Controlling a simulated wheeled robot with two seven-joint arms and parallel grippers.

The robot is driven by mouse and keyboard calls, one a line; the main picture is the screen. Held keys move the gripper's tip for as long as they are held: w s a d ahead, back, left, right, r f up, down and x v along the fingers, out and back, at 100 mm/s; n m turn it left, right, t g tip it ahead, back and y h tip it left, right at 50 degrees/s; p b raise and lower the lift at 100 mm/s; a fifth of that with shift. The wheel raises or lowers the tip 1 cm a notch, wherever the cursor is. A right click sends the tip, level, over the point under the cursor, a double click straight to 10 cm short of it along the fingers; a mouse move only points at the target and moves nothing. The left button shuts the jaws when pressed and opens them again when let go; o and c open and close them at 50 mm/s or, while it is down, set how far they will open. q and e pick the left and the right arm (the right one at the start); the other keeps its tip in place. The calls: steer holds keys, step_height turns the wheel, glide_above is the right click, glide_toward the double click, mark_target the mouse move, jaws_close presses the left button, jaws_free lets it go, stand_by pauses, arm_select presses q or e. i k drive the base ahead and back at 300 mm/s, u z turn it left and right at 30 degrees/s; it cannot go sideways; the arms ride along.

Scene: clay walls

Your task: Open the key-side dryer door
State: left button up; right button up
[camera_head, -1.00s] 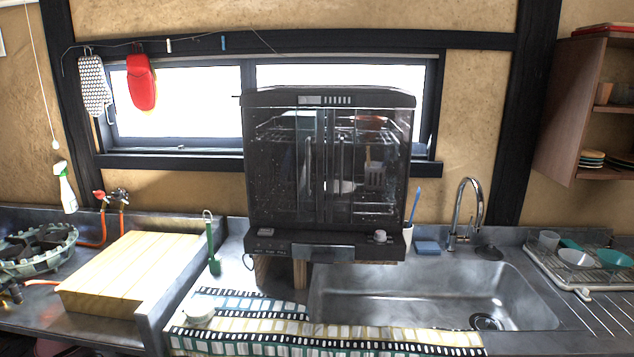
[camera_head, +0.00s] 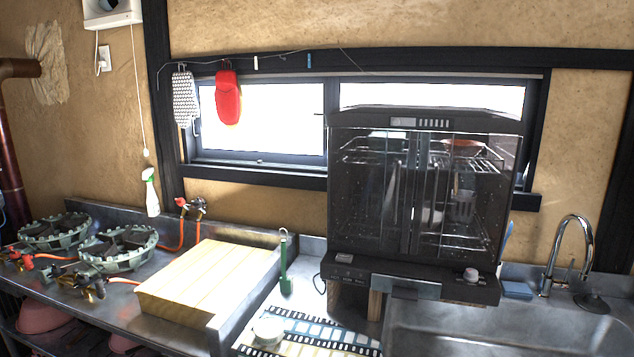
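The dish dryer (camera_head: 425,122) is a dark cabinet with see-through front doors, right of centre in the head view. Its left door (camera_head: 365,215) and right door (camera_head: 480,225) meet near the middle, where upright handles or frame bars show. Both doors look shut. Wire racks and dishes show dimly inside. The front base has a small pale block (camera_head: 344,258) at the left and a pale knob-like thing (camera_head: 471,275) at the right. I cannot make out a key for certain. Neither gripper is in view.
The dryer stands on wooden legs beside the steel sink (camera_head: 460,325) and tap (camera_head: 570,250). Gas burners (camera_head: 118,248) are farther left.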

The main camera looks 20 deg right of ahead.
mark_target(371, 172)
steer(key=u, duration=0.3)
steer(key=i, duration=0.75)
steer(key=z, duration=0.65)
steer(key=i, duration=0.5)
steer(key=z, duration=0.5)
